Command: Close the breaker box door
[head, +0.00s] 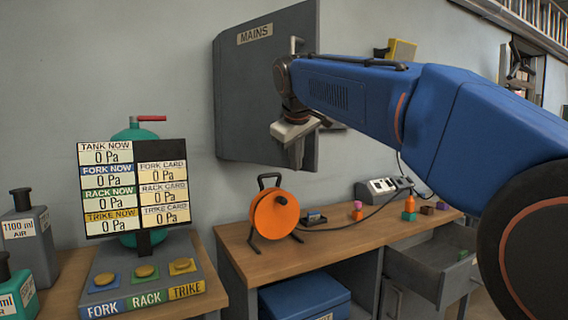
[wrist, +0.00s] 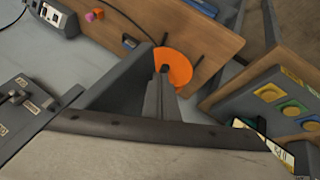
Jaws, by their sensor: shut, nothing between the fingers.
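The breaker box door (head: 240,110) is a dark grey panel with a MAINS label on the wall in the head view. It stands open, its right edge swung out from the wall. A handle (head: 296,44) shows near its right edge, partly behind my arm. My gripper (head: 296,158) is in front of the door's lower right part, fingers pointing down. It is shut and empty. In the wrist view my gripper (wrist: 162,75) also looks shut. A grey box part with a lever switch (wrist: 18,98) shows at the left there. I cannot tell whether my gripper touches the door.
Below is a wooden bench (head: 340,235) with an orange cable reel (head: 274,214), small coloured parts and a grey device (head: 383,188). An open drawer (head: 430,268) juts out at the right. A gauge panel (head: 135,190) stands at the left.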

